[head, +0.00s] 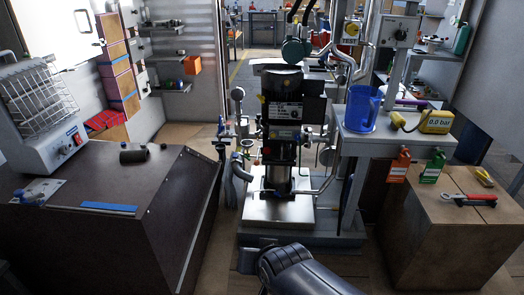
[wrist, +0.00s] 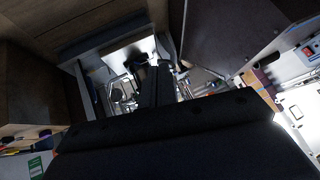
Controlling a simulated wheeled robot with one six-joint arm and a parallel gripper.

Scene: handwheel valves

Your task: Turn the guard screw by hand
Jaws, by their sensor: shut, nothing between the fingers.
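A grey bench unit with a wire guard (head: 38,95) stands on the dark cabinet at the left in the head view. A small blue-topped fitting (head: 28,196) sits on a metal plate in front of it. I cannot tell for certain which part is the guard screw. My gripper (wrist: 155,75) shows dark in the wrist view, shut and empty, apart from any fitting. In the head view only my grey arm link shows at the bottom, and the gripper is not clearly visible there.
A central valve rig (head: 283,150) stands on a metal base. The dark cabinet (head: 120,235) bears a blue strip (head: 109,208) and a dark cylinder (head: 135,156). A wooden box (head: 440,240) stands right.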

